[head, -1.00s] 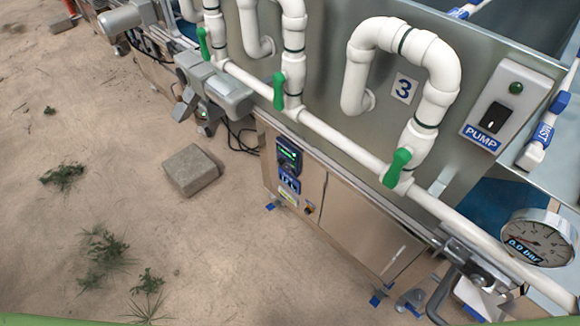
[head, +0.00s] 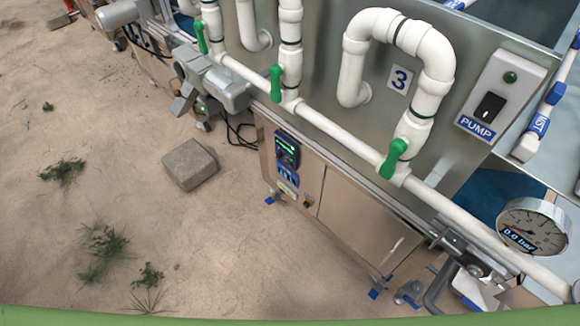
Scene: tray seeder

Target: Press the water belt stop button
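No button that I can make out as the water belt stop is in view. A small dark control box (head: 287,149) with a green-lit display sits on the front of the steel cabinet (head: 350,220), with blue labels below it. A small dark knob or button (head: 307,202) is on the cabinet front to its lower right. A grey pump switch box (head: 503,92) with a black rocker, a green lamp and a blue PUMP label is on the upper right panel. Neither of my grippers is in view.
White pipes (head: 330,127) with green valve handles (head: 393,158) run along the machine front. A gauge (head: 532,229) reading 0.0 bar is at the lower right. A concrete block (head: 190,165) lies on the sandy ground. Open ground lies to the left, with several weeds.

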